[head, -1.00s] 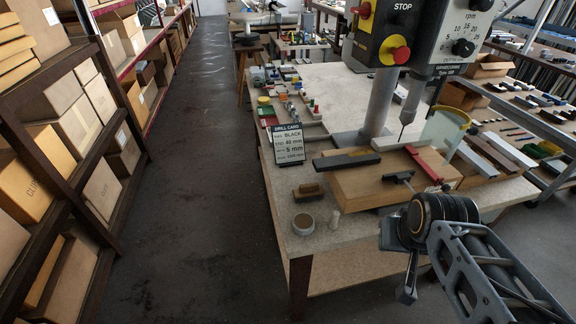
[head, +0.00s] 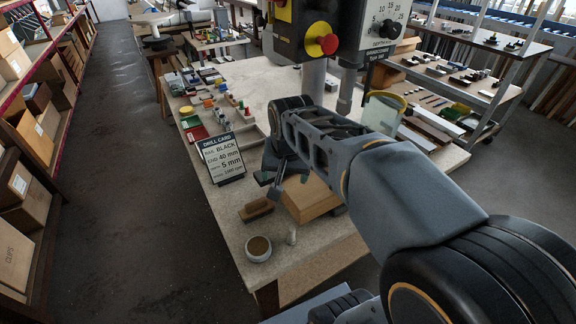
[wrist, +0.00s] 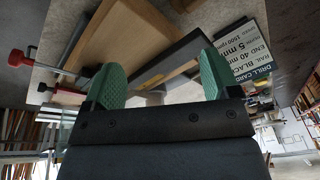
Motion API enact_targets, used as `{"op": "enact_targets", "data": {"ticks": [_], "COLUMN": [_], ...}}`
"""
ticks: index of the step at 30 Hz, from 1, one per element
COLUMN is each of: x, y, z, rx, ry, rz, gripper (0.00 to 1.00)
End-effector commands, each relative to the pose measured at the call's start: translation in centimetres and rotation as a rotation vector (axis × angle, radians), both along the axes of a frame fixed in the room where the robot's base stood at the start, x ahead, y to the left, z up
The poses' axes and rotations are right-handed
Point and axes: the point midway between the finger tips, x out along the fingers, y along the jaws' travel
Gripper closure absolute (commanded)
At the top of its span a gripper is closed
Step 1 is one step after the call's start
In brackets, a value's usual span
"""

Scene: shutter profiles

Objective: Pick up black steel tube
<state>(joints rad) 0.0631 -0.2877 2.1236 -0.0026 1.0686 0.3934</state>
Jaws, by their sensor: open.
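The black steel tube (wrist: 178,60) is a dark straight bar, running diagonally between my fingers in the wrist view. In the head view my gripper (head: 272,184) is low over the left end of the wooden block (head: 310,200). My arm hides most of the tube there.
The drill card (head: 222,158) stands just left of my gripper. The drill press (head: 300,35) rises behind my arm. A red-handled clamp (wrist: 62,90) is at the wrist view's left.

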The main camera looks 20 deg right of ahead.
Motion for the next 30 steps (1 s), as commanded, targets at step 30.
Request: {"op": "enact_targets", "data": {"ticks": [30], "x": [14.1], "y": [-8.0], "z": [-7.6], "rx": [0.130], "ry": [0.212], "rz": [-0.993], "gripper": [0.14]}}
